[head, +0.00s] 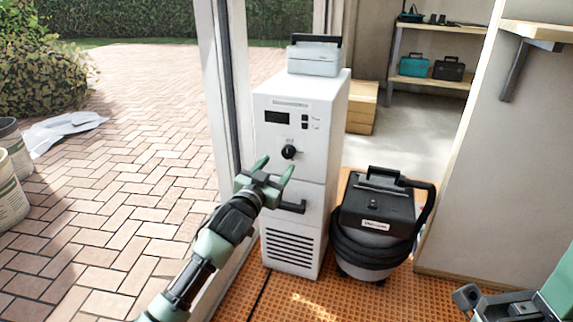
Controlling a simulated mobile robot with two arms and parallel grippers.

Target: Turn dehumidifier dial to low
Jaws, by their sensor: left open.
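The dehumidifier (305,222) is a tall white cabinet standing by the door frame, with a small dark display, buttons and a vent grille low on its front. Its black dial (289,152) sits on the upper front panel; its pointer setting is too small to read. My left gripper (274,166) is open and empty, just below and in front of the dial, with its green fingers pointing up toward it. I cannot tell whether a finger touches the dial. My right gripper (468,296) shows only partly at the lower right corner, and its jaws are unclear.
A white case with a dark handle (314,60) sits on top of the dehumidifier. A black and grey vacuum (377,215) with a coiled hose stands close on its right. A dark handle (290,207) sticks out below the dial. Brick paving lies open to the left.

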